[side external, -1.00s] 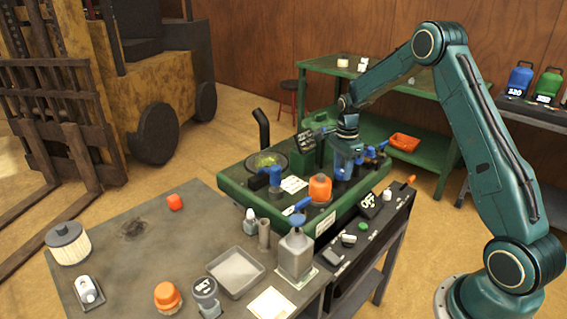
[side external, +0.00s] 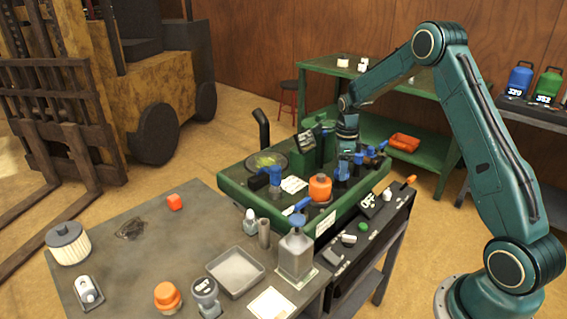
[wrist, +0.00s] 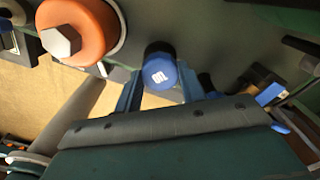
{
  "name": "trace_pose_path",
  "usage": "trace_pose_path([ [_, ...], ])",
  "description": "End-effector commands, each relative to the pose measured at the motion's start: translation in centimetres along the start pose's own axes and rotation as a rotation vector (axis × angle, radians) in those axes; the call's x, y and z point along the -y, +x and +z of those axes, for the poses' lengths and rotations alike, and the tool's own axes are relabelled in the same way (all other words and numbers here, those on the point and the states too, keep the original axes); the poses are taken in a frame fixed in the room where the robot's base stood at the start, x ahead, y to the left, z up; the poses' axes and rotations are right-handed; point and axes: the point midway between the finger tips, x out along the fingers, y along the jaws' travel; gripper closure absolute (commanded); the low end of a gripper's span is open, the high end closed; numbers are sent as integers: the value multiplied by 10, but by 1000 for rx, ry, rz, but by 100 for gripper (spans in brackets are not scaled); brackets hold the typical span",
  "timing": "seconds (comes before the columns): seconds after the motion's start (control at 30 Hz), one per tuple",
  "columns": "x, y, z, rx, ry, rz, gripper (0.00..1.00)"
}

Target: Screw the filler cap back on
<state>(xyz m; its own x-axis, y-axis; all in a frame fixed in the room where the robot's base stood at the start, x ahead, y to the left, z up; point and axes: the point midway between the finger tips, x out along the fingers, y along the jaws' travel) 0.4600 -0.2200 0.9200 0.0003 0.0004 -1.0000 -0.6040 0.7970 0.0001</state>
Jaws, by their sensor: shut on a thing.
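A round blue cap (wrist: 160,75) with a white mark on its top, which I take to be the filler cap, sits between the two blue fingers of my gripper (wrist: 160,88) in the wrist view. The fingers are shut on its sides. In the side view my gripper (side external: 344,170) points down over the green mower deck (side external: 240,186), just behind the orange cap. The blue cap is hard to tell apart from the blue fingers there. The neck under it is hidden, so I cannot tell whether the cap's thread is engaged.
An orange cap (side external: 320,187) with a pale hex top stands close by; it also shows in the wrist view (wrist: 80,30). Blue-handled parts (side external: 272,175) stand on the deck. The grey table (side external: 150,250) carries a tray (side external: 236,272) and a pump bottle (side external: 296,250).

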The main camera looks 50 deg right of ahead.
Motion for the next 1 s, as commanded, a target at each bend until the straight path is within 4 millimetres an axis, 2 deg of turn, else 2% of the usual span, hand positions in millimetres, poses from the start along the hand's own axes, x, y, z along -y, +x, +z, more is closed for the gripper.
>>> trace_pose_path([
  [0.33,0,0,-1,-1,28,-1,97],
  [0.37,0,0,-1,-1,28,-1,57],
  [0.47,0,0,-1,-1,26,-1,37],
  [0.83,0,-1,0,0,22,-1,35],
  [1.0,0,-10,0,0,22,-2,35],
])
